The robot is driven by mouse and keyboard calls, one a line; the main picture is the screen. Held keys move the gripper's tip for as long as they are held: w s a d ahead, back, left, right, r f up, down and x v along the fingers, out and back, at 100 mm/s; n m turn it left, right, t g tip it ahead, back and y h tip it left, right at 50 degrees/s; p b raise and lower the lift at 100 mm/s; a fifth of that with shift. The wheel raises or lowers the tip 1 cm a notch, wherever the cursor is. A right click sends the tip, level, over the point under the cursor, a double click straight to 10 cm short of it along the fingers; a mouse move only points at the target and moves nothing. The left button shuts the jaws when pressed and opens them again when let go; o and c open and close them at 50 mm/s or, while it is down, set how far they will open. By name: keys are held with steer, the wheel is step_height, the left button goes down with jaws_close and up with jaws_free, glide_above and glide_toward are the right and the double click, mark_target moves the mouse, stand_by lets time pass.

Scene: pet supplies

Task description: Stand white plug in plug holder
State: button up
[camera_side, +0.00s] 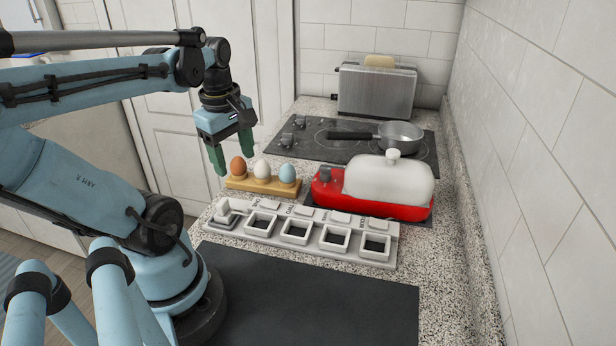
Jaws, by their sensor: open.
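The likely plug holder is a long pale strip (308,251) with a row of square-rimmed sockets and raised lettering behind them, lying along the middle of the counter. A small white piece (225,208), perhaps the white plug, is at its left end, by the leftmost socket; I cannot tell whether it is seated in it. The other sockets look empty and dark inside. My gripper (236,161) has green fingers spread apart with nothing between them. It hangs in the air above and behind the strip's left end, close to the brown egg.
A wooden rack (262,186) holds brown, white and blue eggs. A red dish (400,211) with a white lid (388,182) stands to its right. Behind are a cooktop (340,147), a pan (398,138) and a toaster (376,92). A dark mat (320,300) in front is clear.

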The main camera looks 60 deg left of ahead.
steer(key=w+d+m+t, duration=0.3)
steer(key=w+d+m, duration=0.3)
steer(key=m, duration=0.5)
steer(key=w+d+f+m+t, duration=0.1)
steer(key=w+d+m+t, duration=0.2)
steer(key=d+m, duration=0.7)
steer(key=w+m, duration=0.1)
steer(key=w, duration=0.1)
steer(key=shift+w+h, duration=0.35)
steer(key=shift+h, duration=0.05)
steer(key=shift+a, duration=0.1)
